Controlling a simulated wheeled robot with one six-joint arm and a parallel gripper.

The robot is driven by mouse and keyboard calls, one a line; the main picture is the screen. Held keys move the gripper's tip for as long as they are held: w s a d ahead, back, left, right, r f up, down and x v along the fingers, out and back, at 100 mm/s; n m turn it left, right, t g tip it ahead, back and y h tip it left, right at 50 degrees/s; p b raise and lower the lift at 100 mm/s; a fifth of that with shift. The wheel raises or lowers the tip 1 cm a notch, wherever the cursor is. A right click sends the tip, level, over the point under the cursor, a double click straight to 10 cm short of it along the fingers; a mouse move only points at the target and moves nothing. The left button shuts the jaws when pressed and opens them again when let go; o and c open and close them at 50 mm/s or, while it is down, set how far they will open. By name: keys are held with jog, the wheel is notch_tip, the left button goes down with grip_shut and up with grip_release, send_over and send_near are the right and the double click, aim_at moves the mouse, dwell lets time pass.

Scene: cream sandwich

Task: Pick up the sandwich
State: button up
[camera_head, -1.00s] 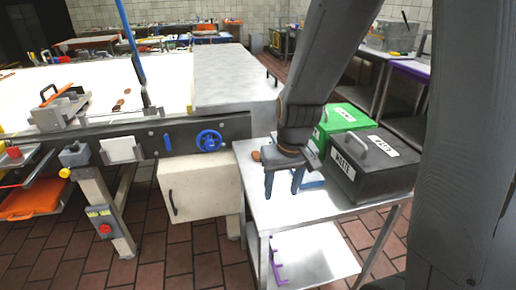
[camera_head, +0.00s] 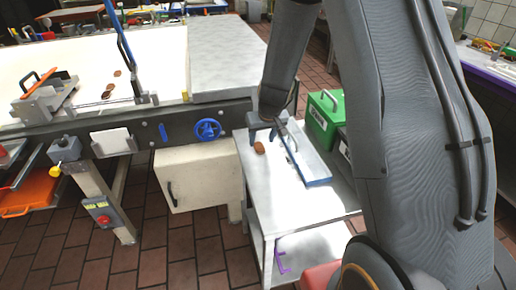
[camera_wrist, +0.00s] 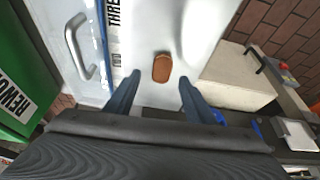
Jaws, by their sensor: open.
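The sandwich (camera_head: 259,148) is a small brown oval lying on the metal side table (camera_head: 300,205), near its back left. It also shows in the wrist view (camera_wrist: 162,67), just beyond the fingertips and roughly centred between them. My gripper (camera_wrist: 159,82) is open, with its two blue-grey fingers apart and nothing between them. In the head view my gripper (camera_head: 266,130) hangs over the table close to the sandwich; its fingers are partly hidden there by the arm.
A flat blue-edged board with a handle (camera_head: 310,167) lies right of the sandwich. A green labelled box (camera_head: 322,118) stands behind it. A cream cabinet (camera_head: 195,180) and the large worktable (camera_head: 50,60) stand left. Small brown pieces (camera_head: 108,90) lie on the worktable. The side table's front is clear.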

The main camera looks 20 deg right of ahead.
aim_at(259, 146)
jog(key=b+x, duration=0.1)
jog(key=x, duration=0.2)
jog(key=shift+a+f, duration=0.1)
jog(key=shift+f, duration=0.2)
jog(key=c, duration=1.1)
jog(key=shift+r, duration=0.15)
